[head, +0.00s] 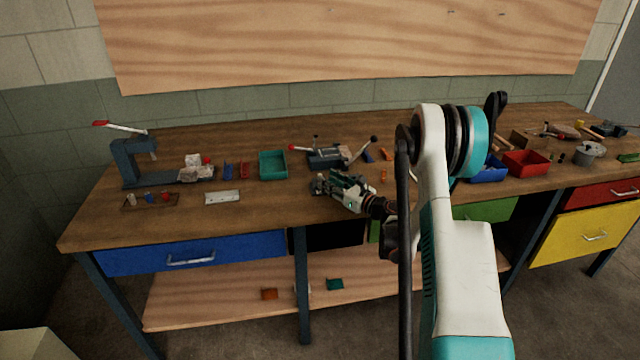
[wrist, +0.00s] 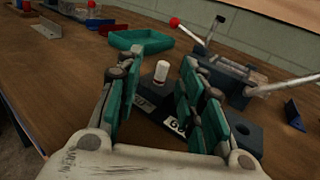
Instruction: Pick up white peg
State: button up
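A short white peg (wrist: 161,72) stands upright in the wrist view on a dark block (wrist: 158,97) with white number labels. My gripper (wrist: 160,80) is open, with its teal-padded fingers on either side of the peg in the picture. I see a gap between each finger and the peg, and cannot tell how far beyond the fingertips the peg stands. In the head view my gripper (head: 335,187) is low over the front middle of the bench, and the peg cannot be made out there.
A teal tray (wrist: 140,42) lies behind to the left in the wrist view. A grey vise-like device (wrist: 228,75) with metal handles stands close behind to the right. A small blue bracket (wrist: 293,114) lies farther right. A white plate (head: 222,197) lies left on the wooden bench (head: 260,208).

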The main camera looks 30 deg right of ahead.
jog(key=x, duration=0.1)
jog(key=b+x, duration=0.1)
jog(key=x, duration=0.1)
jog(key=b+x, duration=0.1)
jog(key=shift+w+d+f, duration=0.15)
jog(key=shift+w+f, duration=0.2)
jog(key=shift+w+r, duration=0.15)
jog(key=shift+w, duration=0.4)
grip_shut()
